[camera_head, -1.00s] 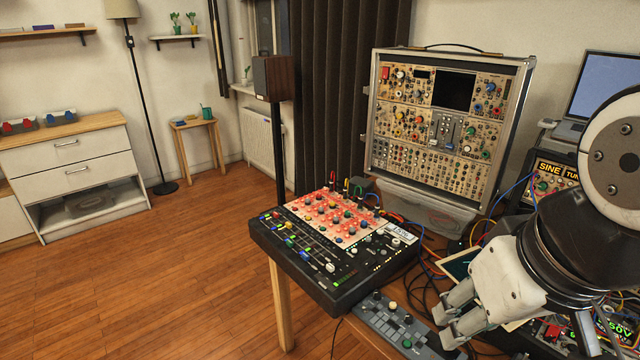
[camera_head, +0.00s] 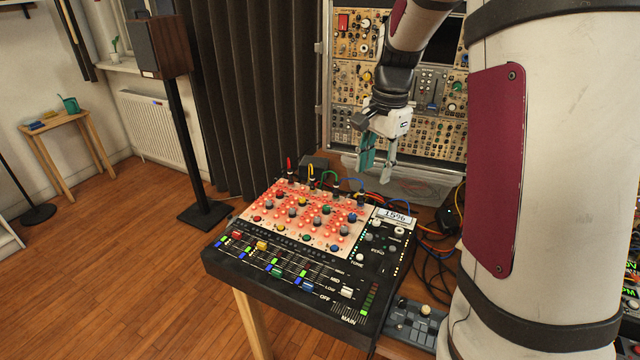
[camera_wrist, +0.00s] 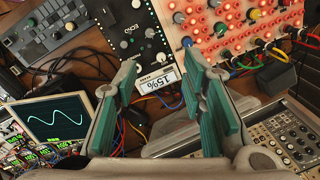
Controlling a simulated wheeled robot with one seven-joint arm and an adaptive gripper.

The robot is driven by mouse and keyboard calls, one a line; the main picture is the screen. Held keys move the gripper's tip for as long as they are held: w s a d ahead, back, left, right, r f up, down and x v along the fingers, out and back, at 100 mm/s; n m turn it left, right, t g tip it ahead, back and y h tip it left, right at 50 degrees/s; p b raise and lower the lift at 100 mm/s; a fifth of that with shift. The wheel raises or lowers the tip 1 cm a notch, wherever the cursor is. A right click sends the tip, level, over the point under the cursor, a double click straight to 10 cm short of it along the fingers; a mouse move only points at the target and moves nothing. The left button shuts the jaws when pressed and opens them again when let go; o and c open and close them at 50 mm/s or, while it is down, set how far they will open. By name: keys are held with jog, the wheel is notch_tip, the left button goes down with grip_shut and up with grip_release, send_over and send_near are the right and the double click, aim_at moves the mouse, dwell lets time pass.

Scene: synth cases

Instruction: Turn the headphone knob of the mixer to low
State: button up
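The mixer (camera_head: 290,303) is a black console on the table with a pink-red lit panel, coloured knobs and a row of faders. A small display (camera_head: 394,215) stands at its back right corner; it reads about 15% in the wrist view (camera_wrist: 157,84). White and dark knobs, one a white knob (camera_head: 399,232), sit in front of the display. I cannot read which is the headphone knob. A white fader (camera_head: 347,292) stands near marks MID, LOW and OFF. My gripper (camera_head: 378,168) is open and empty, above and behind the mixer's back right, fingers pointing down, touching nothing.
A modular synth case (camera_head: 345,80) stands behind my gripper. Cables (camera_head: 430,235) lie right of the mixer. A small grey controller (camera_head: 415,322) lies at its front right. In the wrist view, a screen with a wave (camera_wrist: 52,117) is at left.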

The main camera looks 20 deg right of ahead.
aim_at(376, 221)
jog(key=w+d+f+m, duration=0.1)
jog(key=f, duration=0.5)
jog(key=w+d+f+m+b, duration=0.1)
jog(key=d+f, duration=0.1)
jog(key=f, duration=0.4)
jog(key=w+d+f, duration=0.1)
jog(key=f, duration=0.6)
jog(key=shift+d+m+g, duration=0.4)
grip_shut()
